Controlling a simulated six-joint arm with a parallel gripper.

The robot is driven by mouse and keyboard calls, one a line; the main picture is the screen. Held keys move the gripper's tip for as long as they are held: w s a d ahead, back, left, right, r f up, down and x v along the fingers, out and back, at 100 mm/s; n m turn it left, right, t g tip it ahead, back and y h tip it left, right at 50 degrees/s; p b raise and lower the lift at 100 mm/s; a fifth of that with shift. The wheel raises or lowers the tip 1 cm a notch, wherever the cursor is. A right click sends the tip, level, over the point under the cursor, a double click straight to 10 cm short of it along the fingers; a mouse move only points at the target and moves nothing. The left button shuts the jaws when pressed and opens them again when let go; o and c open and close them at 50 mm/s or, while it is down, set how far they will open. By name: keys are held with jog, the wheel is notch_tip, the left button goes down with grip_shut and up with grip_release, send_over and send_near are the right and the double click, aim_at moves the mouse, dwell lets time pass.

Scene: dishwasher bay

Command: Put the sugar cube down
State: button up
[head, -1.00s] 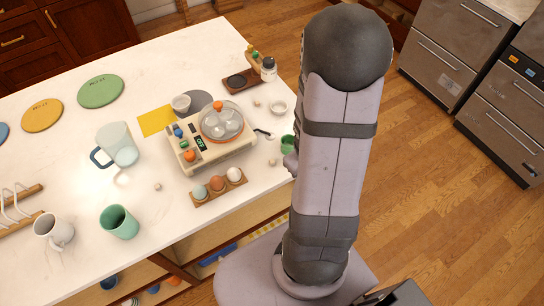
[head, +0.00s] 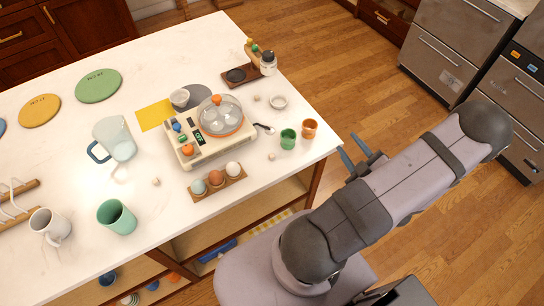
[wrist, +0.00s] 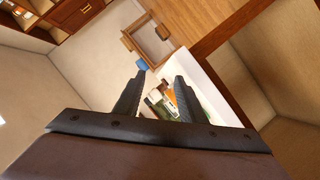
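Small pale cubes that look like sugar cubes lie apart on the white counter. One cube (head: 271,157) is in front of the green cup, another cube (head: 257,98) is near the small white dish, and a third cube (head: 156,182) is at the left. My gripper (head: 349,145) is just off the counter's right edge, beside the orange cup. Its two fingers are spread with nothing seen between them. The wrist view also shows the fingers (wrist: 161,78) apart and no cube in them.
A green cup (head: 288,139) and an orange cup (head: 310,129) stand near the counter's right corner. An egg cooker (head: 190,154), an egg holder (head: 239,180), a jug (head: 117,141) and a small dish (head: 278,101) share the counter. Open floor lies to the right.

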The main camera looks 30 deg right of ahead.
aim_at(272, 156)
jog(key=shift+w+a+f+m+y+p, duration=0.35)
jog(key=shift+w+a+m+y, duration=0.55)
jog(key=shift+a, duration=2.2)
jog(key=shift+w+a+f+m+y+p, duration=0.15)
jog(key=shift+w+a+m+y+p, duration=0.25)
jog(key=shift+a+y, duration=1.85)
jog(key=shift+w+a+f+m+y+p, duration=0.25)
jog(key=shift+w+a+m+p, duration=0.35)
jog(key=shift+a, duration=3.4)
jog(key=shift+w, duration=0.15)
jog(key=shift+b+x, duration=0.8)
jog(key=shift+x, duration=1.75)
jog(key=shift+a+r, duration=0.1)
jog(key=shift+r, duration=0.05)
grip_shut()
